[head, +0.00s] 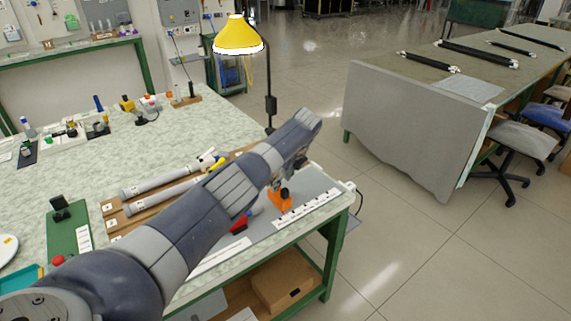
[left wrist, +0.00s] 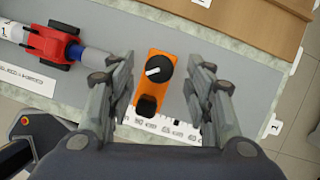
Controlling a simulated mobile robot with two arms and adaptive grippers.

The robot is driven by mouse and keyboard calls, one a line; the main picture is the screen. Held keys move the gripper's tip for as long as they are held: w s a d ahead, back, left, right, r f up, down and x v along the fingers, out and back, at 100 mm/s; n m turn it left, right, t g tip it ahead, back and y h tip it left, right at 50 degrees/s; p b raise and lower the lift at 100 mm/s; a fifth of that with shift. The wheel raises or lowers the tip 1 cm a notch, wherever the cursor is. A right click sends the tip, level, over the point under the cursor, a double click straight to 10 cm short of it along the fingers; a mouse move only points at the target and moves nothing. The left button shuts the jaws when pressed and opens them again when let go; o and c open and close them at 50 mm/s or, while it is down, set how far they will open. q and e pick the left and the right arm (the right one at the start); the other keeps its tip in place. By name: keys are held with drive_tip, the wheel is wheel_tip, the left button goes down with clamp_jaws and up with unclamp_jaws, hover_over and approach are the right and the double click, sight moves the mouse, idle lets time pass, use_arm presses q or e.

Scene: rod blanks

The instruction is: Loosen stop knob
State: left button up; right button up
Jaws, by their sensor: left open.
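The orange stop block (head: 280,202) sits on a grey plate near the right end of the green-framed table, with a black stop knob (head: 285,193). In the left wrist view the orange block (left wrist: 148,108) lies between my fingers, and its round black knob (left wrist: 158,72) bears a white pointer line. My left gripper (left wrist: 160,80) is open, with one finger on each side of the block and apparent gaps to both. How far the fingertips are above the knob I cannot tell. In the head view my left arm hides part of the plate. My right gripper is not in view.
A red clamp (left wrist: 50,43) with a blue cylinder (left wrist: 92,62) is left of the block in the left wrist view. A marked scale strip (head: 310,206) runs along the plate. Grey rods (head: 160,182) lie on a wooden rack, and a yellow lamp (head: 238,35) stands behind.

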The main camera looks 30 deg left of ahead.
use_arm(q)
drive_tip(key=v, duration=1)
drive_tip(key=shift+r, duration=0.25)
drive_tip(key=shift+o, duration=0.2)
drive_tip(key=shift+d, duration=0.1)
